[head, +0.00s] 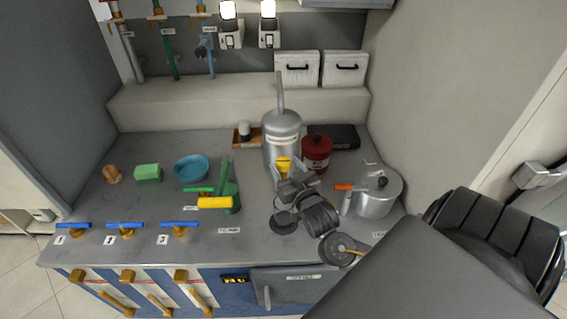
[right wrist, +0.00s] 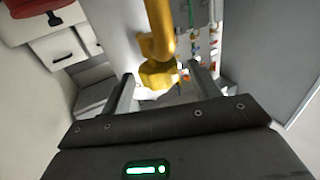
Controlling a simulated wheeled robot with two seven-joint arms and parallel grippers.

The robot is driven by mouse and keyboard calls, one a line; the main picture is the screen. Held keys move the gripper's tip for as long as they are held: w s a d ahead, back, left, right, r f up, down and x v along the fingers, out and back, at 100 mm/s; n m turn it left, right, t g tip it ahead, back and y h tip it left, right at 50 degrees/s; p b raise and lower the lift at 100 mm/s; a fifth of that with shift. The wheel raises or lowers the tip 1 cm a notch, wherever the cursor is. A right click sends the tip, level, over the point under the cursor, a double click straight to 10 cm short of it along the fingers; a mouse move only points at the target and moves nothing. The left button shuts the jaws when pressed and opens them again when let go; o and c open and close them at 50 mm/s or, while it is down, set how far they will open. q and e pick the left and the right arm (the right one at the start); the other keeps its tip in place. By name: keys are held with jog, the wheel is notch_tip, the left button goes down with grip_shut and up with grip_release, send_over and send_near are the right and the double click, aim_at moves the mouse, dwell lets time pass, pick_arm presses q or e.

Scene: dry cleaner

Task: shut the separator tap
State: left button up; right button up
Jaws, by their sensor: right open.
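A silver tank (head: 282,145) with a domed top and a label stands at the back middle of the counter; it looks like the separator. A yellow tap (head: 283,163) sits on its front, low down. My right gripper (head: 292,181) is open just in front of the tap and partly covers it in the head view. In the right wrist view the yellow tap (right wrist: 158,72) comes down from the top between the two open fingers (right wrist: 163,92). I cannot tell whether either finger touches it. My left gripper is not in view.
A red can (head: 316,153) and a steel pot (head: 376,196) stand right of the tank. Left are a green fitting with a yellow handle (head: 215,202), a blue bowl (head: 192,167) and a green sponge (head: 148,173). Blue-handled valves (head: 179,225) line the front edge.

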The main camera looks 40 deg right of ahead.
jog(key=b+v, duration=0.2)
jog(key=v, duration=0.6)
jog(key=shift+s, duration=0.35)
